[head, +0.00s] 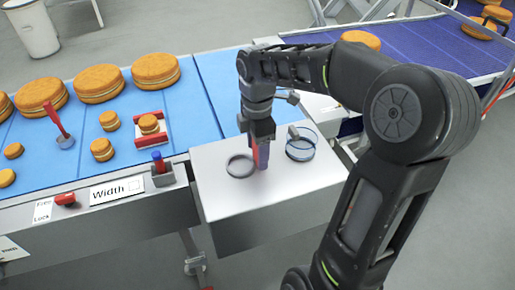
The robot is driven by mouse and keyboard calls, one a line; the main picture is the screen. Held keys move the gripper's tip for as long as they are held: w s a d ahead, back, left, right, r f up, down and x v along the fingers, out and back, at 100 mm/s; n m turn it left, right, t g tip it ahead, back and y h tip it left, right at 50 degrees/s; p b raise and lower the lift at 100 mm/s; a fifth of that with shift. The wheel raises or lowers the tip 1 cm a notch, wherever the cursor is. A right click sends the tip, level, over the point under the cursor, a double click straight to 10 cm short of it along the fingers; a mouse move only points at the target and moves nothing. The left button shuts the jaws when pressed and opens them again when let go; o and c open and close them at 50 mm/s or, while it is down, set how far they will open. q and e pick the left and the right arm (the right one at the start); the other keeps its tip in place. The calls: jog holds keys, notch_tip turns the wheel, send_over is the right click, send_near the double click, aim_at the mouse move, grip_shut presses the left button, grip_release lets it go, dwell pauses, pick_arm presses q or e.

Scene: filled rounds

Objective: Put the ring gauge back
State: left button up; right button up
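A dark thin ring (240,166) lies on the pale top of a steel stand (225,195). To its right on the same top is a round clear-looking piece with dark and blue rims (300,150), with a small grey block (294,132) at its upper left edge. I cannot tell for sure which of these is the ring gauge. My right gripper (262,158) points down between the two, its tip close to the dark ring's right side. Red and purple-blue parts show at its fingers; whether they hold something is unclear. My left gripper is out of view.
A blue conveyor (195,95) carries several filled rounds (155,72). A red-handled tool (58,125) stands on it. A red and blue piece (158,162) sits in a grey holder beside a "Width" label (117,190). A second, darker belt (420,40) runs behind my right arm.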

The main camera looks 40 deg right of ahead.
jog(key=shift+r, duration=0.1)
jog(key=shift+r, duration=0.15)
notch_tip(320, 180, up, 9)
jog(key=shift+r+p, duration=0.1)
jog(key=shift+p, duration=0.2)
jog(key=shift+r+p, duration=0.85)
jog(key=shift+p, duration=0.05)
jog(key=shift+r+p, duration=0.5)
jog(key=shift+p, duration=0.05)
